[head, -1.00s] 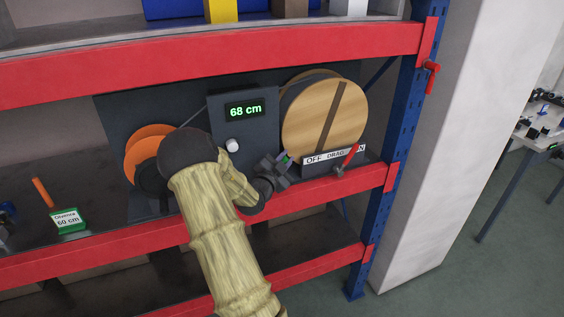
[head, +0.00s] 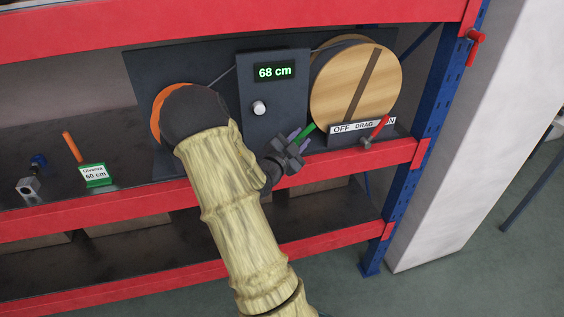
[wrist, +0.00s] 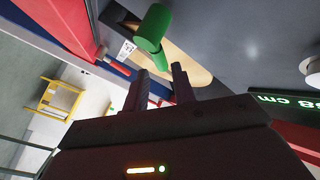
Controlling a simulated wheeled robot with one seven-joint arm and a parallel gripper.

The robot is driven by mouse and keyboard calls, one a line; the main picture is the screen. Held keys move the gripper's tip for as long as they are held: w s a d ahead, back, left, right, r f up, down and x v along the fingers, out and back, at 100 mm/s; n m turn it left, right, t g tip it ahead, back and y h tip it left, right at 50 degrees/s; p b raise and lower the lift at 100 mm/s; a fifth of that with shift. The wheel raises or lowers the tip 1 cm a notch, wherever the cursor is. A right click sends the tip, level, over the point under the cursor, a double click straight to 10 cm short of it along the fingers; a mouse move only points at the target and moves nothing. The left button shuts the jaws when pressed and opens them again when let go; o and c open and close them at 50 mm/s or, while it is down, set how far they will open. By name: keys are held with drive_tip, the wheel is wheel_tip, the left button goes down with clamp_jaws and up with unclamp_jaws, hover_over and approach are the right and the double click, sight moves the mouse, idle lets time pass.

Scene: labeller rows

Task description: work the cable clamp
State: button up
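The cable clamp's likely handle is a green lever (head: 307,129), low on the panel between the display post and the wooden spool. In the wrist view the green lever (wrist: 152,27) is a round bar just beyond my fingertips. My gripper (head: 297,140) is right beside it in the head view. In the wrist view my gripper (wrist: 160,72) has its two fingers apart, with nothing seen held between them. The display (head: 275,72) reads 68 cm. The clamp's jaws and the cable inside them are not visible; a thin cable runs up left of the post.
A wooden spool (head: 356,85) stands right of the post. A red drag lever (head: 379,127) leans toward ON. My arm covers most of an orange reel (head: 158,113). A green-framed card (head: 96,175) reads 60 cm. The red shelf beam (head: 330,170) runs below my gripper.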

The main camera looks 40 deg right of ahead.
drive_tip(key=b+v, duration=0.2)
drive_tip(key=v, duration=0.7)
drive_tip(key=shift+a, duration=0.25)
drive_tip(key=shift+s, duration=0.1)
